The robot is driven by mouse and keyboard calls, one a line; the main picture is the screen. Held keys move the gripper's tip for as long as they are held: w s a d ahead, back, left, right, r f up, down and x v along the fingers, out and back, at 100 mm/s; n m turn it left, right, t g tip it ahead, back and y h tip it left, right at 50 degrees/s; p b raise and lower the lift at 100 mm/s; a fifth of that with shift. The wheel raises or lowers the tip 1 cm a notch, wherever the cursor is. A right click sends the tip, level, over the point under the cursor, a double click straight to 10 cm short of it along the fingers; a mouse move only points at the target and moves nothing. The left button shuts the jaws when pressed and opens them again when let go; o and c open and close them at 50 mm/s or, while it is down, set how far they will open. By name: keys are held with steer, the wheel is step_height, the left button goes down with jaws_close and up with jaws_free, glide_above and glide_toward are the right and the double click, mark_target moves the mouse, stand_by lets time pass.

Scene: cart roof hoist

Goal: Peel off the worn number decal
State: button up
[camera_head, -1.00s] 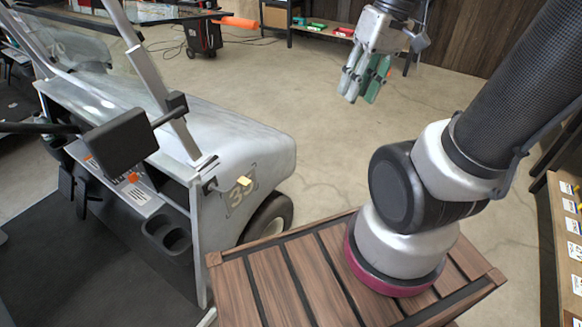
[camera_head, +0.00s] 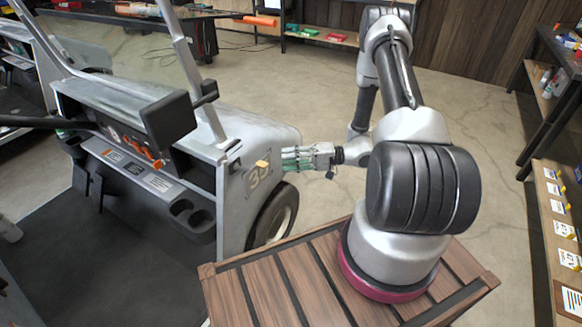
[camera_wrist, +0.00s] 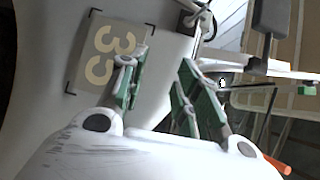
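The worn number decal (camera_head: 257,181) is on the pale grey cowl of the cart (camera_head: 140,100), at its right side. Its pale digits look like 33 or 35. A small orange-yellow tab (camera_head: 262,164) stands out at its upper edge. In the wrist view the decal (camera_wrist: 106,50) lies at upper left, with dark corner marks, partly covered by one finger. My gripper (camera_head: 285,158) is just right of the decal and tab, level with the tab. In the wrist view its green-padded fingers (camera_wrist: 163,58) are apart with nothing seen between them. Whether a finger touches the cowl is unclear.
The cart's wheel (camera_head: 273,214) is below the decal. Its roof posts (camera_head: 197,65) rise to the left, beside a black box (camera_head: 168,121). My arm stands over a slatted wooden deck (camera_head: 270,280). Open concrete floor (camera_head: 300,90) lies behind; a shelf (camera_head: 555,230) is at right.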

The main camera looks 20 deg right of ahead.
steer(key=w+a+f+m+t, duration=0.1)
steer(key=w+a+f+t, duration=0.1)
steer(key=a, duration=0.4)
steer(key=shift+w+a+f, duration=0.35)
steer(key=shift+w+f, duration=0.3)
steer(key=shift+w, duration=0.05)
jaws_close()
